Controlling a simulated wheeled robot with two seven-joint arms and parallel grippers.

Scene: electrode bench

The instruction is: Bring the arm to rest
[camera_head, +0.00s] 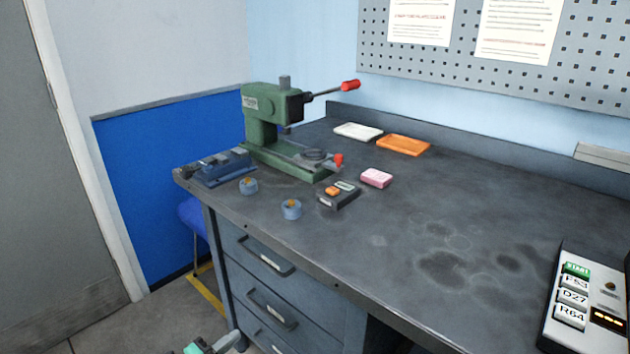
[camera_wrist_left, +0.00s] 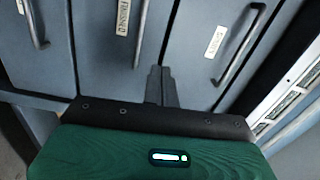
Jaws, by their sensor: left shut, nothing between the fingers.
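My left gripper (camera_head: 234,337) shows at the bottom edge of the head view, low in front of the drawer cabinet and below the bench top. In the left wrist view its dark fingers (camera_wrist_left: 161,86) are together with nothing between them, in front of the grey drawer fronts (camera_wrist_left: 105,40). Most of the left arm is out of the head view. My right gripper is in neither view.
The dark bench top (camera_head: 400,225) carries a green press (camera_head: 262,125), a blue fixture (camera_head: 225,167), two small blue round pieces, a pink block (camera_head: 376,178), white and orange trays (camera_head: 403,145) and a labelled panel (camera_head: 590,300). Drawer handles (camera_head: 265,255) stick out near the gripper.

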